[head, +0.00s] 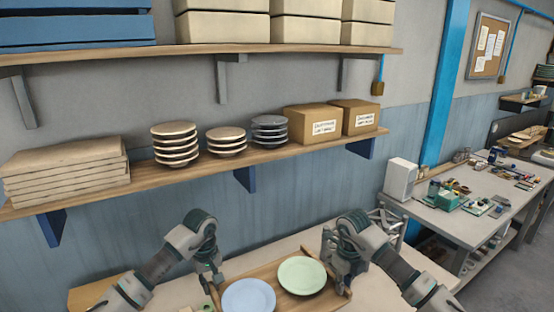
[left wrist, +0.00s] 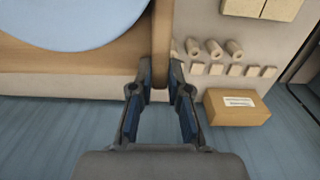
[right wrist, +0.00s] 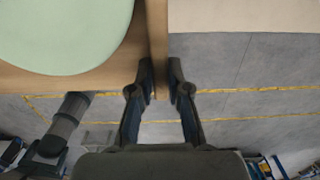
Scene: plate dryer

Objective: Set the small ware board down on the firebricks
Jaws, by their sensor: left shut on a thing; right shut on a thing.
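The small wooden ware board (head: 258,270) carries a pale blue plate (head: 248,296) and a pale green plate (head: 302,276), side by side. My left gripper (head: 212,284) is shut on the board's left end rim; the rim runs between its fingertips in the left wrist view (left wrist: 161,80). My right gripper (head: 336,268) is shut on the right end rim, also seen between its fingertips in the right wrist view (right wrist: 158,82). The board is over the bench. Pale blocks (left wrist: 262,8) at the top of the left wrist view may be firebricks; I cannot tell for certain.
The pale bench top (head: 300,238) lies around the board. Short pale cylinders (left wrist: 213,47) and a row of small blocks (left wrist: 234,70) stand beside a cardboard box (left wrist: 237,107). A wall shelf (head: 200,170) with stacked bowls hangs above. Another workbench (head: 455,222) stands at the right.

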